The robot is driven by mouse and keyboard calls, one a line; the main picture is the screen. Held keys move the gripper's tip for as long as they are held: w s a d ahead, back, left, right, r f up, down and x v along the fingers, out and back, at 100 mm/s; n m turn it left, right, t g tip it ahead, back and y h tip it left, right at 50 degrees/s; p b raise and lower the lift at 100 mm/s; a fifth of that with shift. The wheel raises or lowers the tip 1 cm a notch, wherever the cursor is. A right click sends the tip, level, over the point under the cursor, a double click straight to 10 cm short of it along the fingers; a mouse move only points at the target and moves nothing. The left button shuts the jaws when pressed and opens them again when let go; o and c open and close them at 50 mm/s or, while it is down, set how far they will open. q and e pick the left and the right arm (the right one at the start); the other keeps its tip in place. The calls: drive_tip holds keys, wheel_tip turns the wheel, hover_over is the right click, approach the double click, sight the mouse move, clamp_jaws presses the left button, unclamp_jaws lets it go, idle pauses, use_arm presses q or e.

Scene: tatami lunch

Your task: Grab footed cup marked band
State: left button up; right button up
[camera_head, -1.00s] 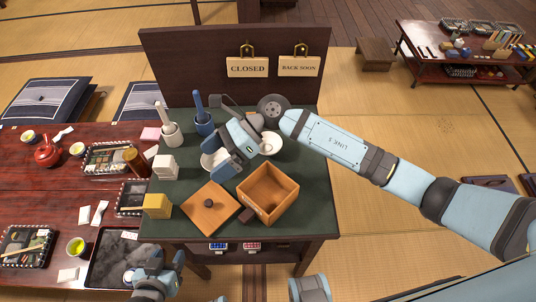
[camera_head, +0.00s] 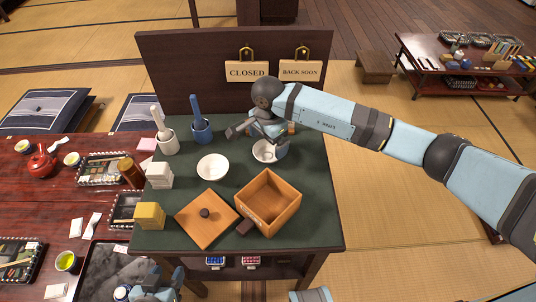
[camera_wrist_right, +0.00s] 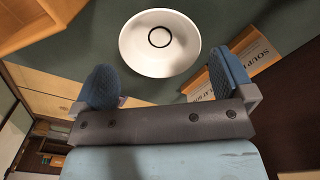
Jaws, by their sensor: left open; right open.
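A white round cup (camera_head: 265,153) stands near the back right of the green-topped table; part of it is hidden by my right gripper (camera_head: 262,130). In the right wrist view a white round vessel (camera_wrist_right: 137,48) with a dark ring inside its bottom lies just beyond the open, empty fingers (camera_wrist_right: 165,72). A second white bowl (camera_head: 212,167) stands further left. I cannot tell a foot or a marked band on either. My left gripper (camera_head: 155,288) is at the bottom edge, low over the dark tray, with nothing seen in it.
An open wooden box (camera_head: 287,212) and its wooden lid (camera_head: 200,228) lie at the front. A white mortar (camera_head: 168,140) and a blue one (camera_head: 201,130) hold pestles at the back left. A dark panel with signs (camera_head: 247,71) closes the back. A yellow block (camera_head: 149,215) stands front left.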

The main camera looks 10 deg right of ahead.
sight(268, 155)
drive_tip(key=shift+f, duration=3.15)
drive_tip(key=c, duration=0.5)
